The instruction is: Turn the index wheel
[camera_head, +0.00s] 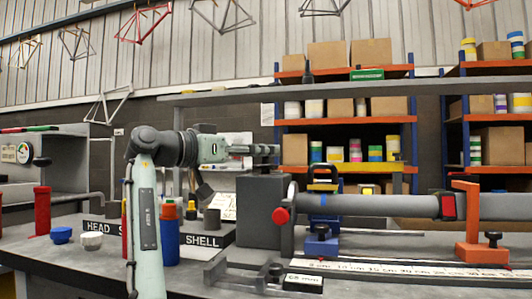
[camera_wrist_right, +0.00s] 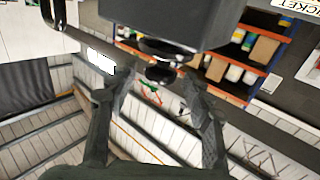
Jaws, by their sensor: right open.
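A dark upright disc (camera_head: 289,236) stands edge-on at the right side of a dark grey box (camera_head: 262,212). It looks like the index wheel, and a round red knob (camera_head: 281,215) shows at its edge. A long grey tube (camera_head: 390,205) extends rightward from it. My right gripper (camera_head: 274,150) is above the box and apart from the disc, pointing right. In the right wrist view its fingers (camera_wrist_right: 158,115) are spread with nothing held between them. A dark block with a round black end (camera_wrist_right: 160,73) shows beyond the fingers. My left gripper is not in view.
A blue clamp (camera_head: 322,240) and an orange stand (camera_head: 481,235) support the tube. A ruler strip (camera_head: 400,268) lies along the bench. Shelves are behind.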

